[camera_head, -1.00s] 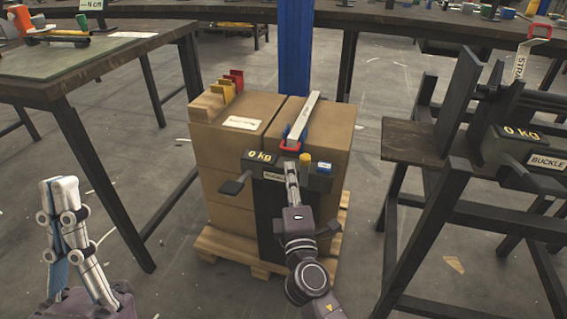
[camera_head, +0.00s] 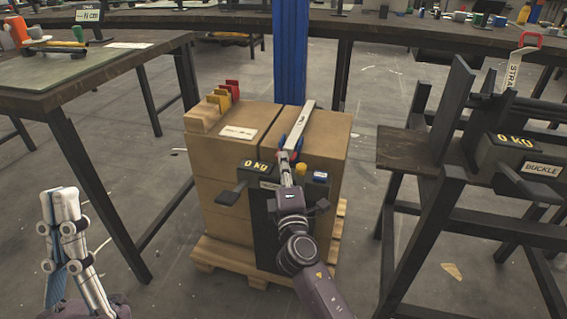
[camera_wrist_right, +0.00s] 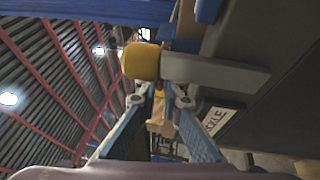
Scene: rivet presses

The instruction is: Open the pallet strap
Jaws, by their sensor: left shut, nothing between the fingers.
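A boxed load (camera_head: 235,165) stands on a wooden pallet (camera_head: 225,259). The pale strap (camera_head: 304,121) lies across its top, with red and blue parts at its near end. A dark buckle unit (camera_head: 262,195) on the front carries a 0 kg display, a side lever (camera_head: 231,193), a yellow knob (camera_head: 306,163) and a blue button (camera_head: 320,176). My right gripper (camera_head: 286,158) is at the strap's near end and covers part of it. In the right wrist view, the yellow knob (camera_wrist_right: 141,62) is just past my fingers; their tips are partly hidden. My left gripper (camera_head: 60,192) is shut and empty, away from the load.
A worktable (camera_head: 95,72) stands at the left. A dark stand (camera_head: 420,160) with another buckle unit (camera_head: 510,155) is at the right. A blue post (camera_head: 291,55) rises behind the load, before a long bench. Floor is open between load and stand.

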